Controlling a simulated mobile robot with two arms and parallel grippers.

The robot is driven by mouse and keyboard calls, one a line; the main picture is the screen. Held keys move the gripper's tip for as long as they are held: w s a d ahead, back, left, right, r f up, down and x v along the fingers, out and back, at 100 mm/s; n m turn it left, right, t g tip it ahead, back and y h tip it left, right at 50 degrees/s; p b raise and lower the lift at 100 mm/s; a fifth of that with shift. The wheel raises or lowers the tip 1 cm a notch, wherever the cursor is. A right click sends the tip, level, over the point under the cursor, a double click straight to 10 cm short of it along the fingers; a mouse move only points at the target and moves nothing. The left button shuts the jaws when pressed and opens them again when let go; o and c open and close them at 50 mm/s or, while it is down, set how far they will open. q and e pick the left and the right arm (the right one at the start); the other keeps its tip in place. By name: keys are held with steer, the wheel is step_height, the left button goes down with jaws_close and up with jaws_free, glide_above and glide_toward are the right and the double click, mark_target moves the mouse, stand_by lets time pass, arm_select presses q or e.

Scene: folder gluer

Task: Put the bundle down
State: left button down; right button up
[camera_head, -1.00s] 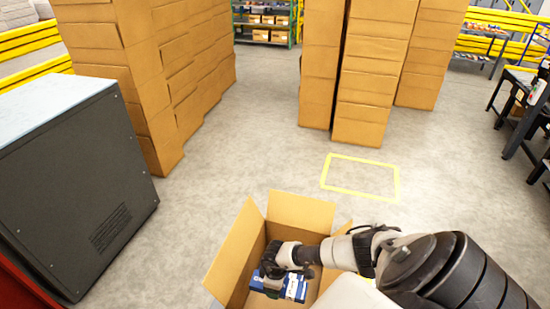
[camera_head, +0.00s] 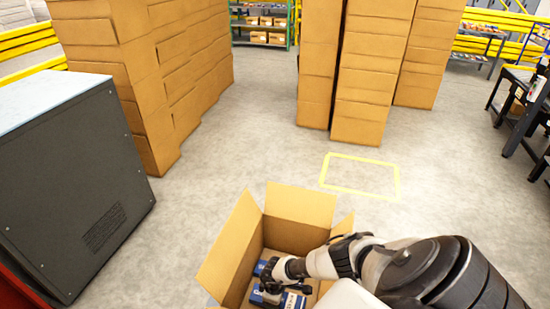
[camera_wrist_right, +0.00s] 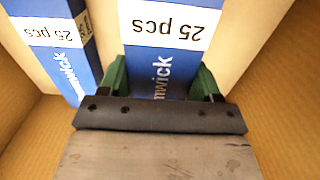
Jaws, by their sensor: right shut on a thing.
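A blue bundle with a white "25 pcs" label (camera_wrist_right: 170,62) is between the two green fingers of my right gripper (camera_wrist_right: 162,84) in the right wrist view. In the head view my right gripper (camera_head: 272,286) is down inside the open cardboard box (camera_head: 228,262), and the held bundle (camera_head: 293,300) shows partly beneath it. A second blue bundle (camera_wrist_right: 62,48) lies beside the held one, with a narrow gap between them. It also shows at the left of the gripper in the head view (camera_head: 259,268). Whether the held bundle touches the box floor is hidden. My left gripper is not in view.
The box flaps (camera_head: 300,204) stand open around the gripper. A grey cabinet (camera_head: 75,190) is at the left. Tall carton stacks (camera_head: 150,80) stand behind, with more cartons (camera_head: 372,75) further right. A yellow floor outline (camera_head: 360,175) encloses bare floor.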

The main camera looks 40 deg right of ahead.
steer(key=shift+f+b, duration=0.35)
steer(key=shift+f, duration=0.25)
steer(key=o, duration=1)
step_height(320, 180, up, 13)
steer(key=p, duration=0.6)
steer(key=shift+r, duration=0.15)
